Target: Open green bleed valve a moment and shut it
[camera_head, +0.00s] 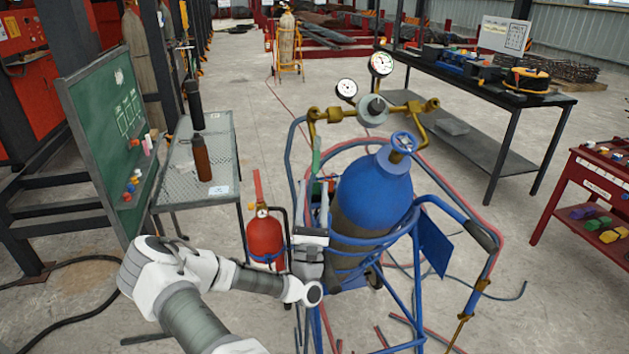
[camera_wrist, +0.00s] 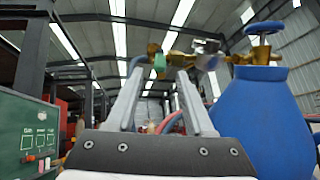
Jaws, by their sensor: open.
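The green bleed valve (camera_head: 316,158) shows as a small upright green handle left of the blue gas cylinder (camera_head: 375,185), below the brass manifold (camera_head: 330,114). In the wrist view a green piece (camera_wrist: 159,61) shows on the brass fitting, beyond my fingertips and roughly between them. My gripper (camera_head: 317,198) is left of the cylinder, below the green handle, with its fingers pointing up. In the wrist view my gripper (camera_wrist: 161,74) is open, with nothing between its fingers. It looks apart from the valve; the exact gap is hard to tell.
Two gauges (camera_head: 381,64) and a blue handwheel (camera_head: 404,142) stand above the cylinder. The blue cart frame (camera_head: 440,205) surrounds it. A red extinguisher (camera_head: 264,238) stands left of my gripper. A mesh table (camera_head: 180,180) and green board (camera_head: 112,130) are further left.

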